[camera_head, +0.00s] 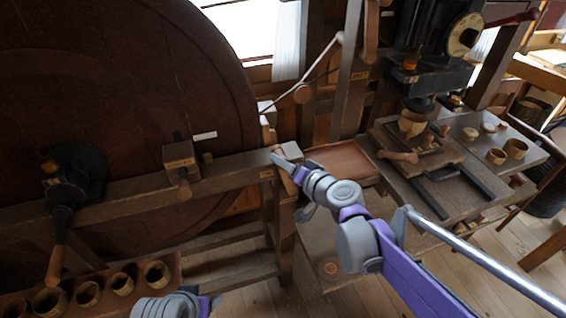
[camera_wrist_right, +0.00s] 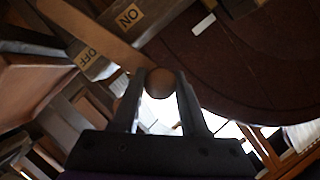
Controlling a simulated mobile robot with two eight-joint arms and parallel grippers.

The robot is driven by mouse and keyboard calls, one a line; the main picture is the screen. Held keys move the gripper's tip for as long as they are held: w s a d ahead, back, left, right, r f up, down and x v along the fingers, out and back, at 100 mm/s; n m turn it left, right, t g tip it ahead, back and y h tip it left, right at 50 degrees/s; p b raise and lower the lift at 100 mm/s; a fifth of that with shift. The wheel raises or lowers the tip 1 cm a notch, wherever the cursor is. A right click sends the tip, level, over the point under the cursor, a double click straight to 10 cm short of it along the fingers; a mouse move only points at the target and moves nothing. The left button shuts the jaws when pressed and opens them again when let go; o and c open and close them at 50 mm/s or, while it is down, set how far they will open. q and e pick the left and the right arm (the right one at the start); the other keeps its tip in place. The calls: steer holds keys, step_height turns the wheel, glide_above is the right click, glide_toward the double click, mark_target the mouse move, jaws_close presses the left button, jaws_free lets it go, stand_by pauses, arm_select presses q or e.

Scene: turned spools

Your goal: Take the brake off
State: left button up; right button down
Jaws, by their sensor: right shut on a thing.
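My right gripper (camera_head: 283,158) is at the right end of the wooden beam in front of the big dark wheel (camera_head: 120,110). In the right wrist view its two fingers (camera_wrist_right: 160,85) are shut on a round brown wooden knob (camera_wrist_right: 158,83). A board beside the knob carries an ON label (camera_wrist_right: 128,15) and an OFF label (camera_wrist_right: 86,58). The rest of the knob's lever is hidden, so I cannot tell its exact setting. The knob is not clear in the head view. Part of my left arm shows at the bottom edge; its jaws are not clear.
A wooden block with a handle (camera_head: 180,160) sits on the beam. Several small pots (camera_head: 88,293) stand in a tray at lower left. A press (camera_head: 430,60) and a bench with cups (camera_head: 515,148) stand at right. A brown tray (camera_head: 340,160) lies right of my gripper.

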steer(key=shift+w+d+r, duration=0.15)
steer(key=shift+d, duration=0.35)
steer(key=w+d+f+m+t+y, duration=0.1)
steer(key=w+d+m+y, duration=0.2)
steer(key=d, duration=0.7)
steer(key=shift+m+b, duration=0.45)
steer(key=shift+m, duration=0.95)
steer(key=shift+w, duration=0.1)
steer(key=shift+c, duration=2.2)
jaws_free()
steer(key=shift+d, duration=0.1)
steer(key=v, duration=1)
steer(key=shift+s+d+b, duration=0.2)
steer(key=shift+s+b, duration=0.1)
steer(key=shift+b, duration=0.1)
